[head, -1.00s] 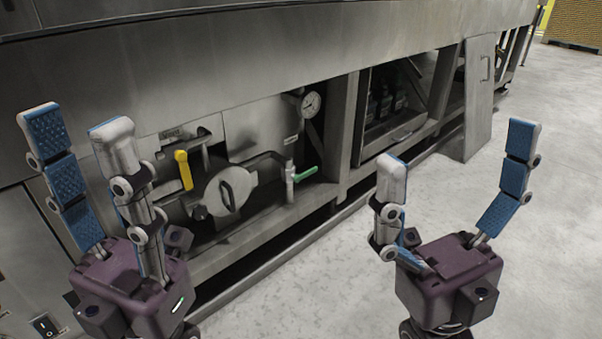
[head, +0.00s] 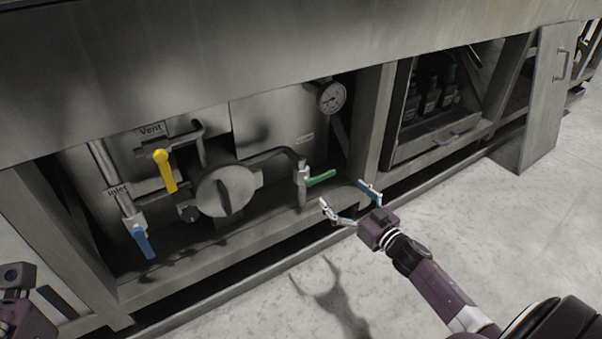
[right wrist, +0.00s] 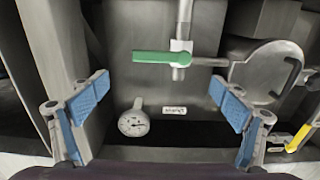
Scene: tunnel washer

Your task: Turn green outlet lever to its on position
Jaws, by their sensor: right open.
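The green outlet lever (head: 321,178) sits on a short vertical pipe, right of the round hatch, and points right and slightly up. In the right wrist view, where the scene appears upside down, the green lever (right wrist: 162,57) lies level, handle to the left of its valve. My right gripper (head: 345,195) is open just in front of and slightly below the lever's handle end. Its spread fingers (right wrist: 160,92) are empty, with the lever beyond them, apparently not touching. Only a purple part of my left gripper (head: 18,305) shows at the left edge; its fingers are out of frame.
A yellow vent lever (head: 165,171), a blue inlet lever (head: 143,241) and the round hatch (head: 225,192) are left of the green lever. A pressure gauge (head: 331,97) is above it. A frame post (head: 372,125) stands close to its right. The floor in front is clear.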

